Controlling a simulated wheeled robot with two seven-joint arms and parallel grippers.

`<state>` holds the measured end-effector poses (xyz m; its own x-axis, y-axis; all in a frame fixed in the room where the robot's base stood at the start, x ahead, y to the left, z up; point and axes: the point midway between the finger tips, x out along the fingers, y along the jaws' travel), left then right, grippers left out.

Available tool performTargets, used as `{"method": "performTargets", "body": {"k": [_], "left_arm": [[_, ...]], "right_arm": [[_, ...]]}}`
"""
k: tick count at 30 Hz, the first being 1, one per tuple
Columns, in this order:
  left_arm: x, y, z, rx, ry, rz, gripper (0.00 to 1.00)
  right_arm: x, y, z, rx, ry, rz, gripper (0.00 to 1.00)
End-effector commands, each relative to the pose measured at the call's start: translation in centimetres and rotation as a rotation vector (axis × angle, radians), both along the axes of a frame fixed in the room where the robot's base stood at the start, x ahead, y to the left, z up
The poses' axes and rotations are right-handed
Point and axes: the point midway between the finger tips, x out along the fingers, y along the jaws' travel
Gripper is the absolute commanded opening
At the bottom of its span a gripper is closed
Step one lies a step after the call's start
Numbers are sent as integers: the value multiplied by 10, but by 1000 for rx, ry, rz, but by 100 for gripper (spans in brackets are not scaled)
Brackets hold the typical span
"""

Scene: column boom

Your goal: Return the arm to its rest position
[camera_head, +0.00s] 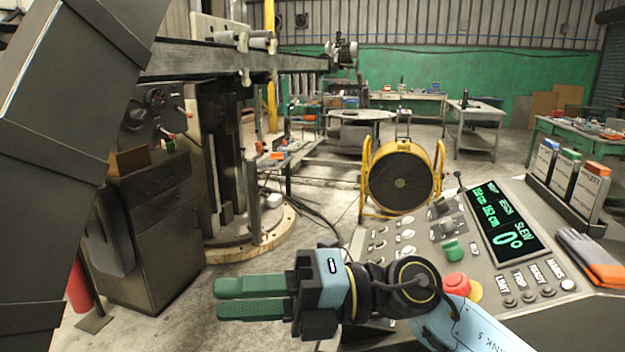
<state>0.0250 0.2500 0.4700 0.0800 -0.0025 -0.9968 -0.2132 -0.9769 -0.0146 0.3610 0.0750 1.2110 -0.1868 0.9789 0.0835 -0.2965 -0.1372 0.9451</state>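My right arm comes in from the lower right with a light blue forearm. My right gripper (215,298) points left, over the concrete floor and left of the control console (590,300). Its two green fingers lie close together along their length, and nothing shows between them. The wrist is in front of the console's left edge and hides part of it. The red mushroom button (455,285) is close beside the wrist, and I cannot tell the exact gap. My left gripper is not in view.
The console carries a lit display (505,228), a green knob (452,249), switches, three bottles and a grey-orange glove (592,260). A yellow drum fan (400,181) stands behind it. A dark cabinet (160,240) and a large dark structure (60,130) fill the left.

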Motion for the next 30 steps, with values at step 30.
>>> {"method": "performTargets", "body": {"k": [30], "left_arm": [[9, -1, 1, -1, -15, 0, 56]], "right_arm": [[-40, -282, -298, 605, 2037, -1816, 33]]}}
